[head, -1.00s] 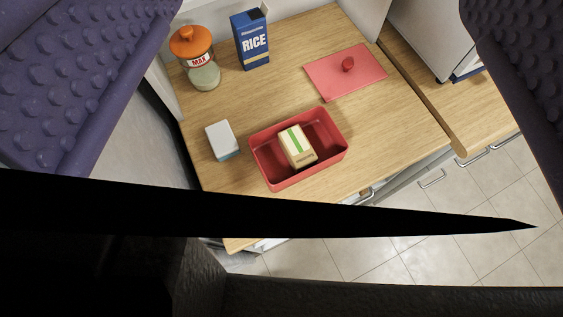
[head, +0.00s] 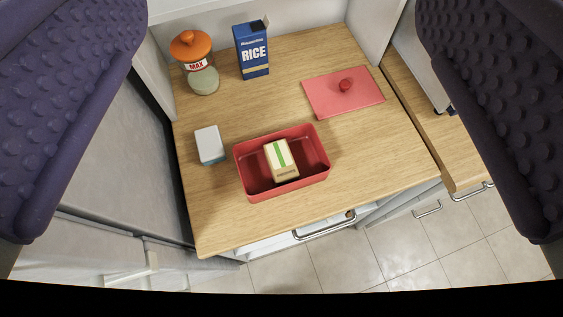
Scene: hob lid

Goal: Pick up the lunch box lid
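The lunch box lid (head: 322,96) is a flat pink-red rectangle with a round red knob (head: 345,86) on top. It lies flat on the wooden counter at the back right. The red lunch box (head: 318,165) stands open on the counter in front and to the left of the lid, with a cream and green packet (head: 281,160) inside. My gripper (head: 285,235) shows as two purple studded fingers at the left and right edges of the picture. They are wide apart with nothing between them, above the counter and away from the lid.
A jar with an orange top (head: 194,62) and a blue rice box (head: 253,50) stand at the back left. A small white block (head: 209,144) sits left of the lunch box. A wall panel rises behind the lid. Bare wood (head: 375,150) lies in front of the lid.

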